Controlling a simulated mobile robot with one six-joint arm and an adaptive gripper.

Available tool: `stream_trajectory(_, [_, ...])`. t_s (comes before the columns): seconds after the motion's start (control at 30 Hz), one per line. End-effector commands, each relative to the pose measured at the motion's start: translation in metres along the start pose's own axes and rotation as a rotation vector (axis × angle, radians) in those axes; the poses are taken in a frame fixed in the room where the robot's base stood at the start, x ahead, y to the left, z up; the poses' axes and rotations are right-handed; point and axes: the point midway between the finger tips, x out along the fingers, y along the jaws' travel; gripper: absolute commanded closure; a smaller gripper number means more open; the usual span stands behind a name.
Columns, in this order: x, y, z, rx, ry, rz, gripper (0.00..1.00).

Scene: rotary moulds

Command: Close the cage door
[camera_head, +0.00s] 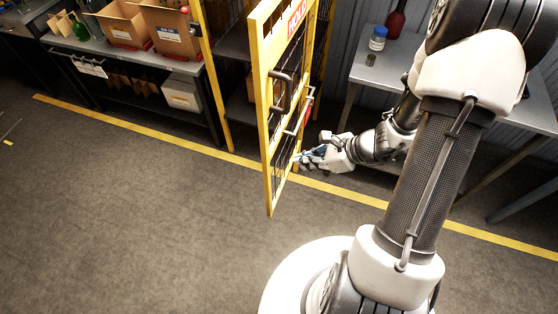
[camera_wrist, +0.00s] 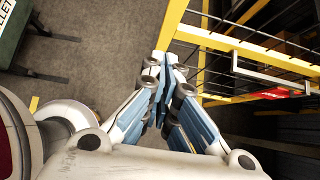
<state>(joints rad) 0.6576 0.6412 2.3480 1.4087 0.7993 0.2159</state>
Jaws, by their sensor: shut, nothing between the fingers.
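The cage door (camera_head: 263,118) is a yellow-framed mesh panel standing open, swung out into the aisle past the yellow floor line. A pale handle and a red part show on the door there. I cannot tell whether the fingertips touch the frame.
A yellow post (camera_head: 213,80) stands left of the door. A shelf bench with cardboard boxes (camera_head: 168,30) is at the back left. A grey table (camera_head: 400,62) with a white jar (camera_head: 378,38) is behind my arm. The floor at the left front is clear.

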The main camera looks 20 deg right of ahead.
Motion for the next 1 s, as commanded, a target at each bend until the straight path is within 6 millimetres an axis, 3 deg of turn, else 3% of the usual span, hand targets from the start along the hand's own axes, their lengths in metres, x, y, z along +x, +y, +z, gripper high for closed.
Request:
stream_trajectory(0.03, [0.015, 0.002, -0.002, -0.003, 0.000, 0.006, 1.00])
stream_trajectory(0.2, [0.051, 0.001, -0.003, -0.004, 0.001, 0.005, 1.00])
stream_trajectory(0.4, [0.073, 0.001, 0.018, -0.007, 0.000, 0.002, 1.00])
stream_trajectory(0.6, [0.082, 0.001, 0.028, -0.004, 0.000, 0.001, 1.00])
stream_trajectory(1.0, [0.083, 0.000, 0.029, -0.003, 0.001, 0.000, 1.00])
